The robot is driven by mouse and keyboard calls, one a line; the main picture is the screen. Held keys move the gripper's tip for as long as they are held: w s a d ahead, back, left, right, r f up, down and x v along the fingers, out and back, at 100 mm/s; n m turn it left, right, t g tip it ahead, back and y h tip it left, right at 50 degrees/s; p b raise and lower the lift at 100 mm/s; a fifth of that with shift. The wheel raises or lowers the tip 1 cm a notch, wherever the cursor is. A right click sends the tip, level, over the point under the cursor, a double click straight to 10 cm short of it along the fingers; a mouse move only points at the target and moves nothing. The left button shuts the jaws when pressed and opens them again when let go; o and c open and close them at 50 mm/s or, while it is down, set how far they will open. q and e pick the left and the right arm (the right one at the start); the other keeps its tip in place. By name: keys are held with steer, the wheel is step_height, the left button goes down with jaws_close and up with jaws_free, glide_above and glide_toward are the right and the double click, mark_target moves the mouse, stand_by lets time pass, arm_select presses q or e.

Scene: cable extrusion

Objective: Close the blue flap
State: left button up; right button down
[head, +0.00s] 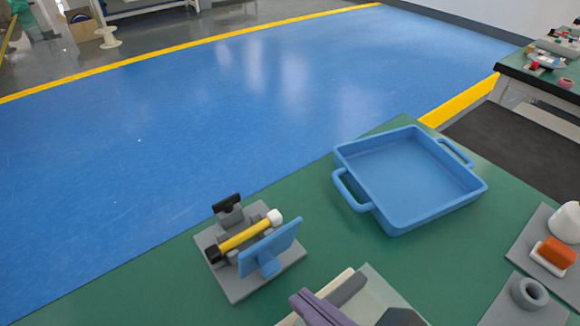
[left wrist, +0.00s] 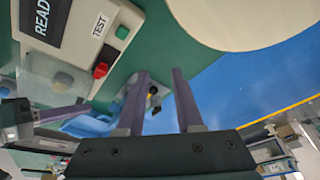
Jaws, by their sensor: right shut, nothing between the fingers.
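The blue flap (head: 270,248) stands raised and tilted on the near right side of a grey fixture (head: 243,293) in the head view. A yellow rod (head: 244,235) with a white end and a black end lies in the fixture, uncovered by the flap. My right gripper (head: 305,300) shows purple fingers at the bottom edge, shut, empty and apart from the flap, to its lower right. My left gripper (left wrist: 160,76) has its two purple fingers spread with nothing held. A small part of what looks like the fixture (left wrist: 154,96) shows between them.
A blue tray (head: 377,215) with two handles stands right of the fixture on the green table (head: 310,225). Grey holders with a ring (head: 529,292) and an orange block (head: 557,252) are at the right edge. A panel with a red switch (left wrist: 101,71) shows in the left wrist view.

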mark_target(275, 259)
steer(key=shift+b+x, duration=0.45)
steer(key=shift+x, duration=1.75)
steer(key=shift+d, duration=0.1)
